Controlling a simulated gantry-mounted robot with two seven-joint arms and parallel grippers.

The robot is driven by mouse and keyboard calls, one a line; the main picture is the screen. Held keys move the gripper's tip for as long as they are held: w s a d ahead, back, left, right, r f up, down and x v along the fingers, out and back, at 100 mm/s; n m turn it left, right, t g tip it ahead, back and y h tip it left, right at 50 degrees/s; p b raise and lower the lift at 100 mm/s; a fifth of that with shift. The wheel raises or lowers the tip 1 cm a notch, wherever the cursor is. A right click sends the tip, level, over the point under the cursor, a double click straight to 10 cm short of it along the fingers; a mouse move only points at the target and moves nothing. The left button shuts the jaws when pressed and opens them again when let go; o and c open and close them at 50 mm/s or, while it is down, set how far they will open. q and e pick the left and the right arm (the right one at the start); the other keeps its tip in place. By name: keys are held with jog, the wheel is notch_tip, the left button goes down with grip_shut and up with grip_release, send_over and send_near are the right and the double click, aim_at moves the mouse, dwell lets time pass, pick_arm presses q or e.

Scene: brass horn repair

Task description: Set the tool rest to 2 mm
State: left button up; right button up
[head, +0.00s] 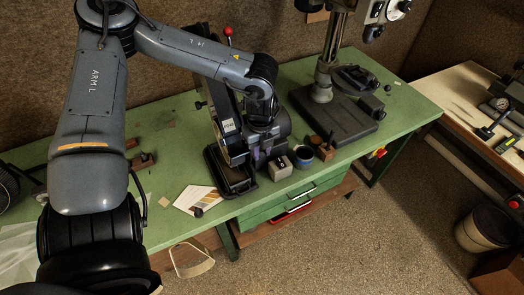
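A dark upright machine (224,122) with a white label stands on the green workbench. It looks like a belt grinder. A dark flat part (232,186) sticks out low at its front; I cannot tell for sure whether this is the tool rest. No gap or 2 mm scale can be read. My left arm reaches in over the bench from the left. My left gripper (254,152) points down at the right front of the machine, close to it. Its fingers are small and dark there, so contact and opening cannot be told. My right gripper is not in view.
A red-knobbed lever (228,32) rises behind the machine. A small light block (280,168) and a dark round pot (303,156) sit close to the gripper. A drill press base (335,118) stands to the right. Papers (196,199) lie at the front edge.

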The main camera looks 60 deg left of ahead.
pick_arm(q)
jog(key=o, duration=0.3)
jog(key=shift+a, duration=0.1)
jog(key=shift+o, duration=0.2)
jog(key=shift+r, duration=0.55)
notch_tip(320, 180, up, 10)
jog(key=shift+f, duration=0.2)
jog(key=shift+s, duration=0.1)
